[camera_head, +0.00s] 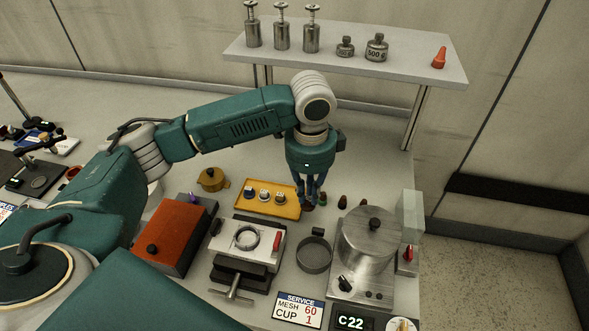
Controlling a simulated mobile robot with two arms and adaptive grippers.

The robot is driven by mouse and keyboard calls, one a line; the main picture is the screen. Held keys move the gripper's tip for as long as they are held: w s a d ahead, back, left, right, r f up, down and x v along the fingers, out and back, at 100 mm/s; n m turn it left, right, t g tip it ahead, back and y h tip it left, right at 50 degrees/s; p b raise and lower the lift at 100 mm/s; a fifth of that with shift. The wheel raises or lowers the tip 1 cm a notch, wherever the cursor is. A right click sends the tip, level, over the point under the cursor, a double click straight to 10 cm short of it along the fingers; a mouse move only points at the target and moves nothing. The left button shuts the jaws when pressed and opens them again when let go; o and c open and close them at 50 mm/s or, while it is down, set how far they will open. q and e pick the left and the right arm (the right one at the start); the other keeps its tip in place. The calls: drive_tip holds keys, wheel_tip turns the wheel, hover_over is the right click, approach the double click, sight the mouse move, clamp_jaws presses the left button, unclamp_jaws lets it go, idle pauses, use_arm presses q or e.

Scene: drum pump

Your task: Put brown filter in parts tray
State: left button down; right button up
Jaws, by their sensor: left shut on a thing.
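My left gripper (310,200) points down at the right end of the yellow parts tray (244,207). It is shut on a small dark reddish-brown thing, which looks like the brown filter (308,206); the fingers hide most of it. It is low, close to the tray's right edge; I cannot tell whether it touches the tray or the table. My right gripper is not in view.
Small dark pieces (342,202) stand just right of the gripper. In front are a clamp with a ring (246,238), a dark ring (314,255) and a metal pot machine (370,240). An orange-red box (172,235) is left. A raised shelf (345,68) with weights stands behind.

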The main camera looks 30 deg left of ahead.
use_arm(q)
drive_tip(key=w+a+f+m, duration=0.2)
drive_tip(key=m, duration=0.2)
drive_tip(key=w+a+f+m, duration=0.2)
drive_tip(key=a+f+m, duration=0.1)
drive_tip(key=m, duration=0.1)
drive_tip(key=w+a+f+m+p, duration=0.1)
drive_tip(key=w+a+f+m, duration=0.1)
drive_tip(key=w+f+m, duration=0.1)
drive_tip(key=shift+a+m+h, duration=0.3)
drive_tip(key=shift+a+m, duration=0.1)
drive_tip(key=shift+m, duration=0.5)
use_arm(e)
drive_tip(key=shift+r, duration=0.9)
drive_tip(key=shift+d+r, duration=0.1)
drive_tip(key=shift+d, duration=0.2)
use_arm(q)
drive_tip(key=shift+p, duration=0.3)
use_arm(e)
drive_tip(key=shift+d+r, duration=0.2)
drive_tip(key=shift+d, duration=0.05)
use_arm(q)
drive_tip(key=shift+f, duration=0.35)
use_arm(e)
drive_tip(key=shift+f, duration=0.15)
